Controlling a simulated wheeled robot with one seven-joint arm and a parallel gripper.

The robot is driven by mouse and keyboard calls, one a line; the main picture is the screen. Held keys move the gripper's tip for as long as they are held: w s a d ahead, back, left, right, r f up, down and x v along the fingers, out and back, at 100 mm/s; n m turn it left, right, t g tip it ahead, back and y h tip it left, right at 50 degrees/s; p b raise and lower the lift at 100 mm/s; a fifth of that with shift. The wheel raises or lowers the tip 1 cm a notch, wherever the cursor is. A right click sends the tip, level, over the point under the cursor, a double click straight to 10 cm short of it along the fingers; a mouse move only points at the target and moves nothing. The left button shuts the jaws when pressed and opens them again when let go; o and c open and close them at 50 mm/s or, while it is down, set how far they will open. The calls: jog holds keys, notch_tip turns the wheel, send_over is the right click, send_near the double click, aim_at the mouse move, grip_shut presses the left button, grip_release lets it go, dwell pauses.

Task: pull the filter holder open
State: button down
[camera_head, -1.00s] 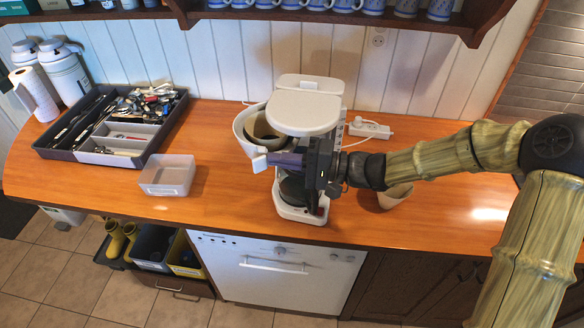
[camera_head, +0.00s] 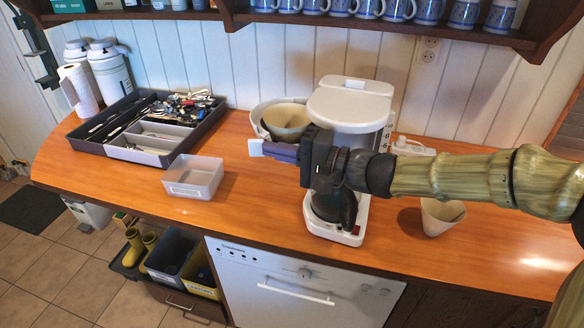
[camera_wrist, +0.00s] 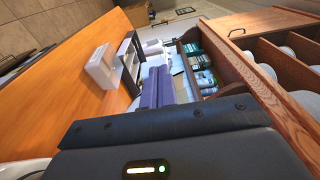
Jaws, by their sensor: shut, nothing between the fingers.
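The white coffee maker (camera_head: 350,108) stands on the wooden counter. Its filter holder (camera_head: 258,122) is swung out to the left of the body, and the cream inside of it shows from above. The glass pot (camera_head: 325,207) sits on the base below, partly hidden by my gripper. My gripper (camera_head: 256,148) is shut and empty, its fingers pointing left in front of the filter holder's lower edge. I cannot tell whether they touch it. In the wrist view the purple-grey fingers (camera_wrist: 157,88) lie together and the filter holder is not recognisable.
A clear plastic box (camera_head: 194,178) stands left of the coffee maker, with the dark utensil tray (camera_head: 100,150) behind it. A cream cup (camera_head: 440,216) stands to the right under my arm. A power strip (camera_head: 410,147) lies behind. A mug shelf (camera_head: 400,30) hangs above.

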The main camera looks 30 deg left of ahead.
aim_at(261, 140)
jog(key=shift+s+a+f+m+t+b, duration=0.15)
jog(key=shift+a+m+t+b, duration=0.35)
jog(key=shift+b, duration=0.75)
jog(key=shift+a+f+m+t+b, duration=0.2)
jog(key=shift+a+t+b, duration=0.45)
jog(key=shift+b, duration=0.6)
jog(key=b, duration=0.1)
jog(key=a+t+b, duration=0.1)
jog(key=b, duration=0.1)
jog(key=shift+a+r+m, duration=0.2)
jog(key=shift+r+m, duration=0.1)
jog(key=shift+m, duration=0.1)
jog(key=shift+r, duration=0.1)
jog(key=s+d+b, duration=0.2)
jog(key=s+d, duration=0.6)
jog(key=s, duration=0.1)
jog(key=shift+s+d+b, duration=0.2)
jog(key=shift+d+b, duration=0.15)
jog(key=shift+d, duration=0.05)
